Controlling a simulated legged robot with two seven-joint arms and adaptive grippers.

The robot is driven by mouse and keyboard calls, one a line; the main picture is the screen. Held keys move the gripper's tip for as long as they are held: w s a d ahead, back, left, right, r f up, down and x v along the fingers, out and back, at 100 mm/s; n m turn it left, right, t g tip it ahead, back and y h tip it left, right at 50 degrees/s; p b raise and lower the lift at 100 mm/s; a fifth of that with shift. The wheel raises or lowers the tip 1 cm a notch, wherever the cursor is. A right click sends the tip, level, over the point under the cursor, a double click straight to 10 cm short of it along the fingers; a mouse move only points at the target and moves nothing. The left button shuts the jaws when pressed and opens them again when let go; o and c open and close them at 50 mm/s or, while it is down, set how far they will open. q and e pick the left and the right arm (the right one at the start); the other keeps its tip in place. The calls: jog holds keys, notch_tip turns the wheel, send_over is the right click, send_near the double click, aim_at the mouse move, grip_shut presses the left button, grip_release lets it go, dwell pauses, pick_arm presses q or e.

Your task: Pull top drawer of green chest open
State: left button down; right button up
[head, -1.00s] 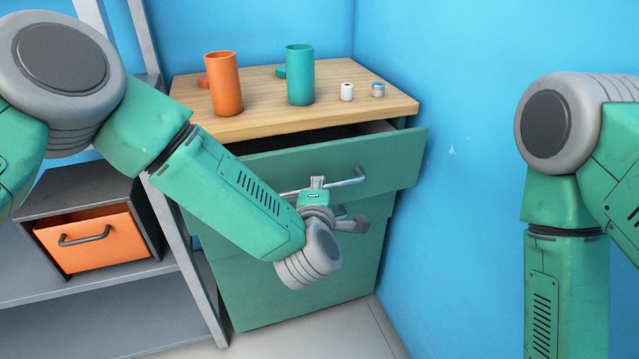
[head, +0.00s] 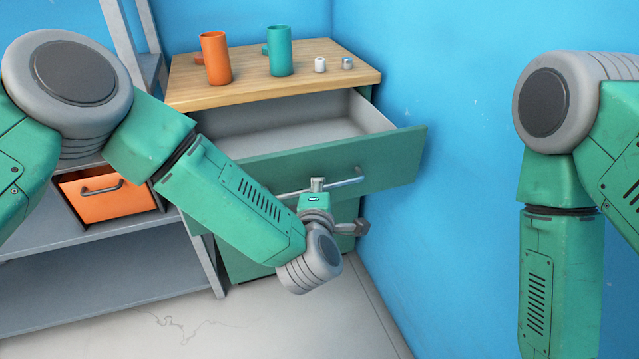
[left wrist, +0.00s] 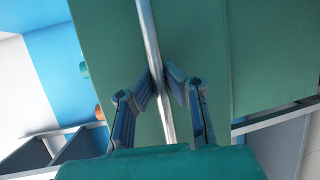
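The green chest (head: 240,262) stands in the corner under a wooden top. Its top drawer (head: 395,152) is pulled well out, and its empty grey inside shows in the head view. The drawer front also shows in the left wrist view (left wrist: 205,45). My left gripper (head: 318,185) is at the middle of the drawer's metal bar handle (head: 348,181). In the left wrist view its two fingers (left wrist: 162,80) close in from both sides on the handle bar (left wrist: 150,35). My left forearm hides part of the drawer front. My right gripper is out of view.
An orange mug (head: 215,60), a teal mug (head: 279,52) and two small jars stand on the wooden top (head: 240,88). A grey shelf with an orange drawer (head: 105,196) is at left. The blue wall (head: 470,200) is close at right. Floor in front is clear.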

pick_arm(q)
jog(key=shift+s+a+f, duration=0.1)
jog(key=shift+a+f, duration=0.05)
jog(key=shift+f, duration=0.05)
jog(key=c, duration=1.7)
grip_release()
jog(key=shift+o, duration=0.5)
jog(key=shift+r, duration=0.1)
jog(key=shift+s, duration=0.2)
jog(key=s+r, duration=0.2)
jog(key=s, duration=0.9)
jog(key=shift+a, duration=0.45)
